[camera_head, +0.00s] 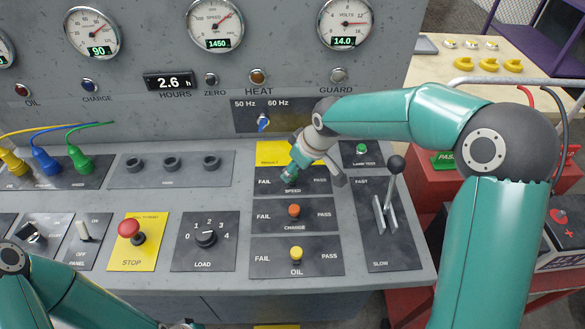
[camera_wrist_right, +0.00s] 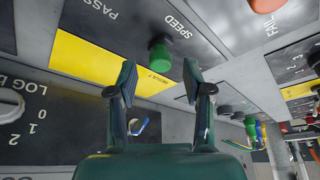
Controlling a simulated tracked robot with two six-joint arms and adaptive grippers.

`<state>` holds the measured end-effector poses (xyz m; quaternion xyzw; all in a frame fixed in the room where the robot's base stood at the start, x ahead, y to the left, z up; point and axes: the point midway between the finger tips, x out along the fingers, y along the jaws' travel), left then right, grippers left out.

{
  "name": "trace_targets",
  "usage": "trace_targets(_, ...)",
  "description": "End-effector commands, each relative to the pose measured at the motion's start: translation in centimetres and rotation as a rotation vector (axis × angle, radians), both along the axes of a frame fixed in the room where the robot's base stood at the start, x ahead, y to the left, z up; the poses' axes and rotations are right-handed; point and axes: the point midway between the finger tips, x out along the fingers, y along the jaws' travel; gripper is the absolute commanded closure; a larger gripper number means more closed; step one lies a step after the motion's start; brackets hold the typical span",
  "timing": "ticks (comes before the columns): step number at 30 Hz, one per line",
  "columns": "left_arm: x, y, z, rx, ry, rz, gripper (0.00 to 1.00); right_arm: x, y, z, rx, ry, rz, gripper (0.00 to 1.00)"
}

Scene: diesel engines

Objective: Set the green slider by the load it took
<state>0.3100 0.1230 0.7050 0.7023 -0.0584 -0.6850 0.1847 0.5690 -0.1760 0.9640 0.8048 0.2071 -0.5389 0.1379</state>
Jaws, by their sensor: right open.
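The green slider (camera_wrist_right: 160,54) stands in the SPEED row and is seen in the right wrist view just ahead of my open right gripper (camera_wrist_right: 158,82), between the lines of its two fingers. I see no contact with it. In the head view my right gripper (camera_head: 290,174) is over the SPEED plate (camera_head: 318,181) and largely hides the slider, so its exact place between FAIL and PASS is hard to tell. The LOAD dial (camera_head: 205,238) is numbered 0 to 4; its setting is unclear. My left gripper (camera_head: 182,325) barely shows at the bottom edge.
The orange CHARGE slider (camera_head: 294,210) and yellow OIL slider (camera_head: 296,253) sit below, near mid-row. A tall lever (camera_head: 393,182) stands at right, the red stop button (camera_head: 129,229) at left. Gauges (camera_head: 215,25) line the upright panel; one reads 1450.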

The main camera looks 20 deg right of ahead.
Motion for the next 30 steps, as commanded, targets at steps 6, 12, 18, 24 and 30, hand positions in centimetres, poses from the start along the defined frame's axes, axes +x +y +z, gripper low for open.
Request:
trace_targets(6, 0.00, 0.01, 0.22, 0.000, 0.000, 0.000, 0.60, 0.49, 0.24, -1.26, -0.001, -0.002, 0.001, 0.49)
trace_targets(12, 0.00, 0.00, 0.20, 0.000, 0.000, 0.000, 0.60, 0.52, 0.26, -1.36, -0.001, -0.002, 0.001, 0.49)
trace_targets(18, 0.00, 0.00, 0.20, 0.000, 0.000, 0.000, 0.60, 0.51, 0.26, -1.33, -0.001, -0.002, 0.001, 0.71)
trace_targets(24, 0.00, 0.00, 0.20, 0.000, 0.000, 0.000, 0.60, 0.52, 0.27, -1.32, -0.001, -0.002, 0.001, 1.00)
trace_targets(30, 0.00, 0.00, 0.20, 0.000, 0.000, 0.000, 0.60, 0.54, 0.28, -1.30, 0.000, -0.002, 0.001, 1.00)
